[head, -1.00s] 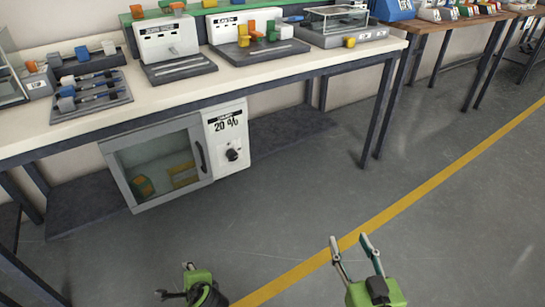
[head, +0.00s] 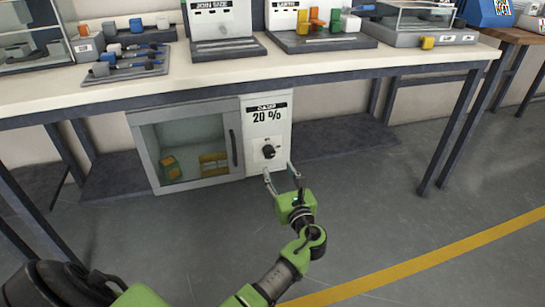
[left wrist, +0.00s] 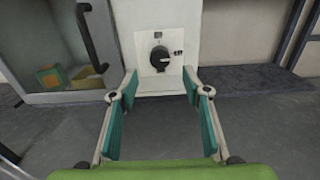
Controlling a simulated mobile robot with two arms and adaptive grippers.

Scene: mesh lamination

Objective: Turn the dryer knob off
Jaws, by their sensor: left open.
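The dryer (head: 188,124) is a grey cabinet with a glass door under the white bench. Its white control panel (head: 279,108) on the right reads 20 %. The black dryer knob (head: 269,151) sits low on that panel; in the left wrist view the knob (left wrist: 160,57) is ahead, centred between the fingers. My left gripper (head: 281,174) is open and empty, just below and in front of the knob, apart from it. The open fingers also show in the left wrist view (left wrist: 159,85). My right gripper is not in view.
The white bench top (head: 140,92) above carries racks and trays of parts. A dark lower shelf (head: 335,139) lies right of the dryer, and bench legs (head: 460,130) stand further right. The door handle (head: 233,148) is left of the panel. Floor in front is clear.

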